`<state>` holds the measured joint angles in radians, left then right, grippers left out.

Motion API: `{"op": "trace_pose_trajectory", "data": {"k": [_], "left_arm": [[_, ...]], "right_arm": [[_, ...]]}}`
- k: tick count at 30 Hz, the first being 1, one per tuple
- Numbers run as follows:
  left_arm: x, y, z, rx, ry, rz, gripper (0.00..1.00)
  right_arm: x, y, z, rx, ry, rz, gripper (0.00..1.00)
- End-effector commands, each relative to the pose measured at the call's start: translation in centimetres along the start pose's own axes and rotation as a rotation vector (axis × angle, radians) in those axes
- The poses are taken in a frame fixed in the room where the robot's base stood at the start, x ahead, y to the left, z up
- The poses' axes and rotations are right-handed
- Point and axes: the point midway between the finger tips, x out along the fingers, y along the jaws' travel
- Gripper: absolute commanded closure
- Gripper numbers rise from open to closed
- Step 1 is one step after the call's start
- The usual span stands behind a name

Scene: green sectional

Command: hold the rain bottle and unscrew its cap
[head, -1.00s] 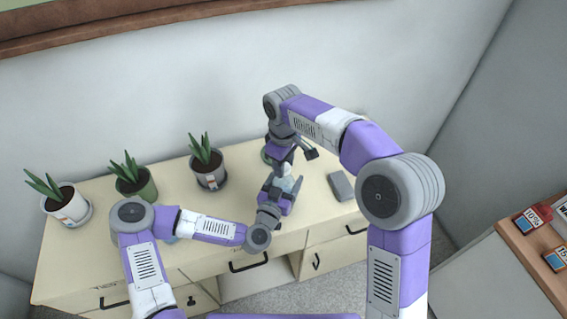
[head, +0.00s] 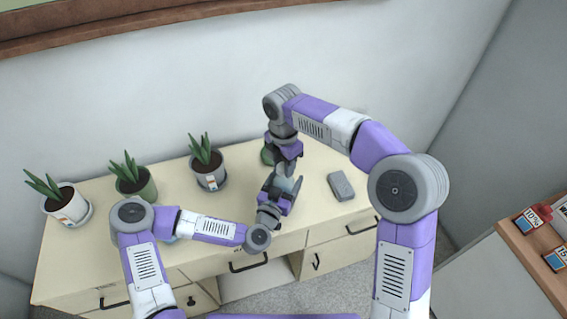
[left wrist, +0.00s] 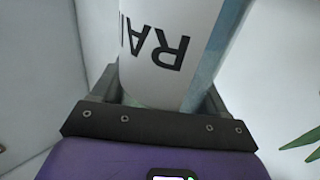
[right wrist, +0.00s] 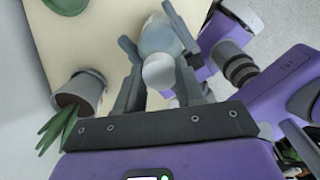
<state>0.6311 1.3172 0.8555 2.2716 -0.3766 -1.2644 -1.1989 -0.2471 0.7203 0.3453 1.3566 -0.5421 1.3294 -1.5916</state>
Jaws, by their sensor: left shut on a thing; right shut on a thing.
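The rain bottle (head: 288,184) is pale and stands over the cabinet top, mostly hidden by my grippers in the head view. Its white label with the letters "RA" fills the left wrist view (left wrist: 165,45). My left gripper (head: 281,188) is shut around the bottle's body, one finger on each side. My right gripper (head: 286,168) points down from above the bottle. In the right wrist view the round white cap (right wrist: 158,72) sits between its fingers, with the bottle body (right wrist: 160,36) beyond. The right gripper is shut on the cap.
Three potted plants (head: 209,178) stand along the left and back of the cabinet top (head: 318,205). A grey box (head: 341,186) lies to the right of the bottle. A green object (head: 266,155) is partly hidden behind my right gripper.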

Motion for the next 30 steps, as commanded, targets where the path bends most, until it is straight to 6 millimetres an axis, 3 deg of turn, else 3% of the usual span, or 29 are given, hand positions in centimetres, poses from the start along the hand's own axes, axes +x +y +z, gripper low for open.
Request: {"op": "trace_pose_trajectory", "data": {"k": [14, 30], "left_arm": [[0.0, 0.0, 0.0, 0.0, -0.001, 0.0, 1.0], [0.0, 0.0, 0.0, 0.0, -0.001, 0.0, 1.0]], "right_arm": [[0.0, 0.0, 0.0, 0.0, 0.0, 0.0, 0.99], [-1.8, 0.0, 0.0, 0.0, -0.001, 0.002, 0.99]]}}
